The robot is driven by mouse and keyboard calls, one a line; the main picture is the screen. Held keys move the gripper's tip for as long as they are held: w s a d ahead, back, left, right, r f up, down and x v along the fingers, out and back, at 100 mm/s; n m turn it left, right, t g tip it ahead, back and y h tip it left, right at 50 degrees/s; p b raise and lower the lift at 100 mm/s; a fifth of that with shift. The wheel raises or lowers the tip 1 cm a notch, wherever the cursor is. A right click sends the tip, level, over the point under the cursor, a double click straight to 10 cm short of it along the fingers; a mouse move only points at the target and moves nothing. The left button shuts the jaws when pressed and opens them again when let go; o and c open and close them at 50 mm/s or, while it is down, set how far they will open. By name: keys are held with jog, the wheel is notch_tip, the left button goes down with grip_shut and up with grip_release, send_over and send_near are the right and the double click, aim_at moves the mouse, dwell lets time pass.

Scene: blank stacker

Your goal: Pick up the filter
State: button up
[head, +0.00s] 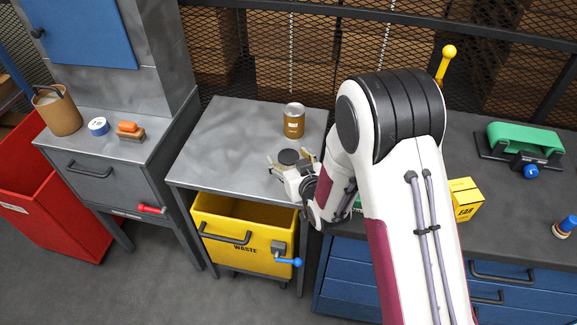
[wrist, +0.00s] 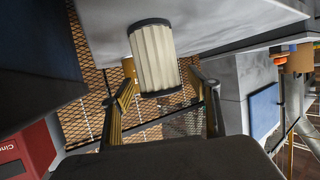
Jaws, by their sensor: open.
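The filter (wrist: 154,58) is a cream pleated cylinder with dark end caps. In the head view only its dark round top (head: 288,157) shows clearly, near the front of the grey metal table (head: 225,135). It appears to stand upright there. My gripper (head: 290,163) is low beside the table's front right, with its fingers spread to either side of the filter. In the wrist view my gripper (wrist: 160,82) is open, with the filter ahead of and between the fingertips. I see no clear finger contact with it.
A brown can (head: 293,121) stands behind the filter on the same table. A yellow waste drawer (head: 240,237) is below. A yellow box (head: 465,200) sits on the dark bench to the right. The table's left part is clear.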

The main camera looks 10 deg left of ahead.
jog(key=shift+w, duration=0.1)
dwell(0.4)
jog(key=c, duration=1.2)
jog(key=shift+c, duration=0.2)
jog(key=shift+r, duration=4.95)
